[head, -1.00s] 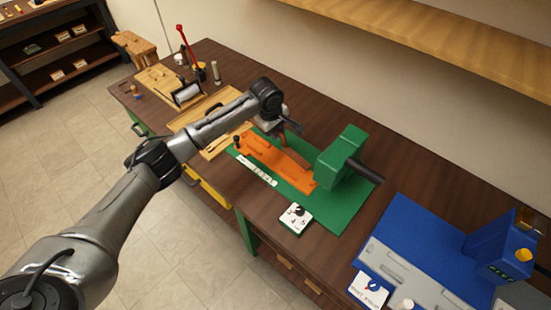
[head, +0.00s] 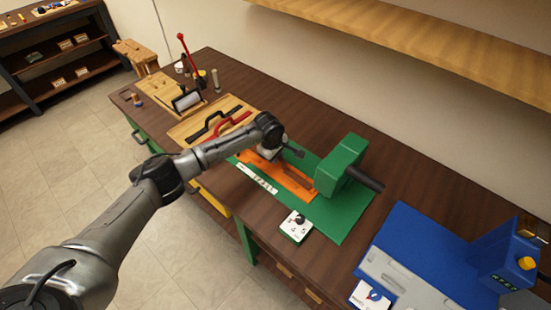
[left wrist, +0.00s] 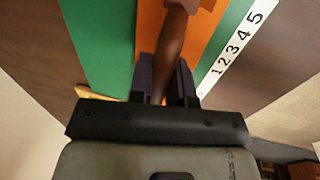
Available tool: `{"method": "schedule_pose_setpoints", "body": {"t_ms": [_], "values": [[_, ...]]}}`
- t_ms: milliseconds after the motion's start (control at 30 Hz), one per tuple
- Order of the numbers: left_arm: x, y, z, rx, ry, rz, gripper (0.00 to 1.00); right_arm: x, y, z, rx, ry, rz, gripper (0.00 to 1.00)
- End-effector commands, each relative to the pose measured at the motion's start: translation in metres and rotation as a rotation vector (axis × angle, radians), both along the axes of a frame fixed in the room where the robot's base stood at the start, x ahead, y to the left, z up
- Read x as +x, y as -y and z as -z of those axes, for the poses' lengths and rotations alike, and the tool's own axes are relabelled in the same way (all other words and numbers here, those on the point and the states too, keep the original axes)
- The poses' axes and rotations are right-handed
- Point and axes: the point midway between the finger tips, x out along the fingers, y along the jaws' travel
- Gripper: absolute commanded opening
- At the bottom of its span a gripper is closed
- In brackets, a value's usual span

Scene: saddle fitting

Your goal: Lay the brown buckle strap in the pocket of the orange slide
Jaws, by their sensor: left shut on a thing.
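The orange slide (head: 290,178) lies on the green base plate (head: 335,222) in the head view. It also shows in the left wrist view (left wrist: 150,28), beside the white number scale (left wrist: 236,47). My left gripper (left wrist: 164,62) is shut on the brown buckle strap (left wrist: 173,38), which runs out beyond the fingers over the slide. I cannot tell whether the strap touches the slide. My right gripper is not in view.
A green block with a dark handle (head: 345,165) stands at the slide's right end. A wooden tray (head: 185,133) with black and red handle-like pieces lies to the left. A small white dial card (head: 296,225) is in front. A blue station (head: 425,250) stands at right.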

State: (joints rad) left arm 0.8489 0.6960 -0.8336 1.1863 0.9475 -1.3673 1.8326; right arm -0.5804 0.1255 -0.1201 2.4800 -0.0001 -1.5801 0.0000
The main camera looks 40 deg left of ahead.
Motion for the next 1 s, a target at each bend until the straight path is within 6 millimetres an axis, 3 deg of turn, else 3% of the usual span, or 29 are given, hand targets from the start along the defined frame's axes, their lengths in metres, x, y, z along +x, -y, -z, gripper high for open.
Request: {"method": "schedule_pose_setpoints", "body": {"t_ms": [100,500,533,700,767,1000], "values": [[-0.0001,0.0001,0.0128,0.000,-0.001,0.000,0.00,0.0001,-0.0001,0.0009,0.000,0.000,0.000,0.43],[0.0000,0.0007,0.0163,-0.001,0.000,0.001,0.00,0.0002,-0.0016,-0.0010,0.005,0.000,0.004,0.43],[0.0000,0.0005,0.0164,-0.001,0.000,0.002,0.21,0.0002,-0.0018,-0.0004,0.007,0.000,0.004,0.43],[0.0000,0.0004,0.0163,0.000,0.000,0.001,0.37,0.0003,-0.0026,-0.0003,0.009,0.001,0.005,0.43],[0.0000,0.0003,0.0162,0.000,0.000,0.001,0.43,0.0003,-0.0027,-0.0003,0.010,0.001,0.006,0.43],[0.0001,0.0001,0.0157,0.000,0.001,0.001,0.44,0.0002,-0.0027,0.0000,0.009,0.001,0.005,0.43]]}}
